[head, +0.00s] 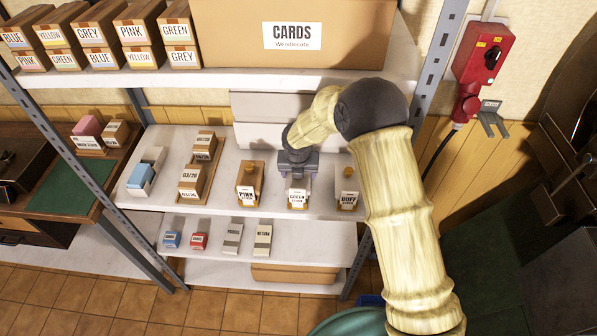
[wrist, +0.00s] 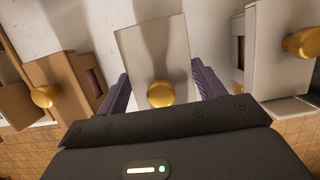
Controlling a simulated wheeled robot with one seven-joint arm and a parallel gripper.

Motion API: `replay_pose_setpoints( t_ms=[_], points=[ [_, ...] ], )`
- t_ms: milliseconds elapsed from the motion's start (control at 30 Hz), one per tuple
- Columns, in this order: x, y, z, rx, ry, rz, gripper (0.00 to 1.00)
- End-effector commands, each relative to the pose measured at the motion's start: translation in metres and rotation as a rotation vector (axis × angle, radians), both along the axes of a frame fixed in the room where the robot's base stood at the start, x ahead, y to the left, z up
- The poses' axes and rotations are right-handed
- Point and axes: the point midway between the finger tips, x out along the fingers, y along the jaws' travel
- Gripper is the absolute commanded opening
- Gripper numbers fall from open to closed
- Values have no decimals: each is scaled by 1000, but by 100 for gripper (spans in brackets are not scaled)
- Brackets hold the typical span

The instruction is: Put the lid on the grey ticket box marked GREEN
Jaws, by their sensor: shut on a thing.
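The grey ticket box marked GREEN (head: 297,196) stands on the middle shelf, between boxes marked PINK and BUFF. My gripper (head: 297,166) is directly over it, pointing down. In the wrist view, my gripper (wrist: 159,88) has its two dark jaws against the sides of a pale grey lid (wrist: 152,50) with a gold knob (wrist: 160,94). The jaws are shut on this lid. The gripper hides the box top in the head view, and the lid hides the box below in the wrist view. I cannot tell whether lid and box touch.
The PINK box (head: 249,186) stands close on the left and the BUFF box (head: 346,190) close on the right, both with gold knobs. A wooden tray (head: 181,197) of dated blocks is further left. The upper shelf (head: 225,80) with a large CARDS box (head: 285,62) overhangs behind.

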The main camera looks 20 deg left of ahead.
Motion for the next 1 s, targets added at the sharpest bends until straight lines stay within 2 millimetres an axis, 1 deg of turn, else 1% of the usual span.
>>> replay_pose_setpoints(
  t_ms=[233, 600, 633, 733, 767, 1000],
  points=[
    [0, 0, -5, 0, 0, 1, 46],
    [0, 0, -5, 0, 0, 1, 46],
    [0, 0, -5, 0, 0, 1, 72],
    [0, 0, -5, 0, 0, 1, 92],
    [0, 0, -5, 0, 0, 1, 94],
    [0, 0, -5, 0, 0, 1, 94]
  ],
)
